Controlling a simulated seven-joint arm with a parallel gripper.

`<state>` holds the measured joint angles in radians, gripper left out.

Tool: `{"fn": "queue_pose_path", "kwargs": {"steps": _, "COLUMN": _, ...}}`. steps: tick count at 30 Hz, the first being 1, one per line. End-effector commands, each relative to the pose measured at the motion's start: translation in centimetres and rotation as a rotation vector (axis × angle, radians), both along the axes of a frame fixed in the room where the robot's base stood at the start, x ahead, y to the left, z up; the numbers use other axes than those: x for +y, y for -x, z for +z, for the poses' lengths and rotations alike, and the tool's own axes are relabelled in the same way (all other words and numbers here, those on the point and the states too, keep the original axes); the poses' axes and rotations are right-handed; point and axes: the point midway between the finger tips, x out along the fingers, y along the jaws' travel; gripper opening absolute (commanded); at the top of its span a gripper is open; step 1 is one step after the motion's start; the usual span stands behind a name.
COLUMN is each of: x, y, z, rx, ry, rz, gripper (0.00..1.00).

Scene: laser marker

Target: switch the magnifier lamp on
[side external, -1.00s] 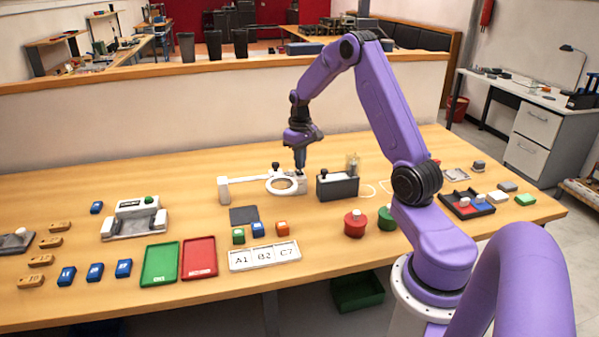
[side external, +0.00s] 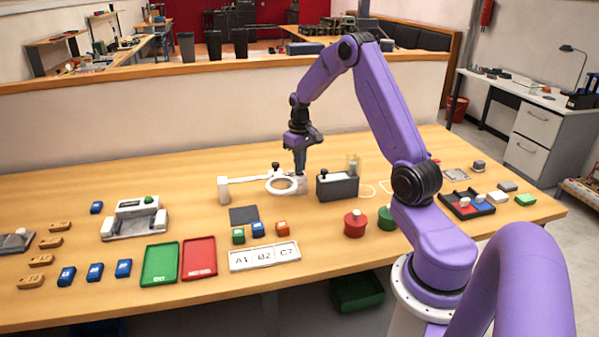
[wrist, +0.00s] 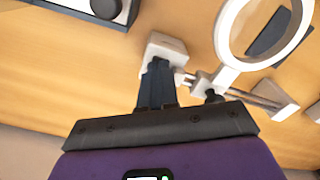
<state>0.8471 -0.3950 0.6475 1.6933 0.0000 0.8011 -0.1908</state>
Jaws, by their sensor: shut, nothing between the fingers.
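The magnifier lamp (side external: 283,185) stands at the back middle of the table, a white ring on a white arm with a black knob. In the wrist view its ring (wrist: 228,38) is at the upper right. My gripper (side external: 300,172) is shut and empty, pointing down at the white block (side external: 303,184) at the lamp's right end. In the wrist view the shut fingers (wrist: 157,72) overlap this white block (wrist: 168,44). I cannot tell whether they touch it. The fingers hide part of the block, and no switch can be made out.
A dark box with a black knob (side external: 338,187) stands just right of the lamp, with a clear jar (side external: 352,164) behind it. A dark flat pad (side external: 243,215) and small coloured blocks lie in front. The table behind the lamp is clear.

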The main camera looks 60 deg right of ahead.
Motion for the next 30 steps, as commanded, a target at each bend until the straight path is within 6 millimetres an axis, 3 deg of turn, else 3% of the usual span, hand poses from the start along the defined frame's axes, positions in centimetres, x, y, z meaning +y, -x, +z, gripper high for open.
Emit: {"fn": "queue_pose_path", "kwargs": {"steps": 30, "x": 0.0, "y": 0.0, "z": -0.8, "rx": -0.001, "ry": 0.000, "rz": 0.000, "gripper": 0.00}}
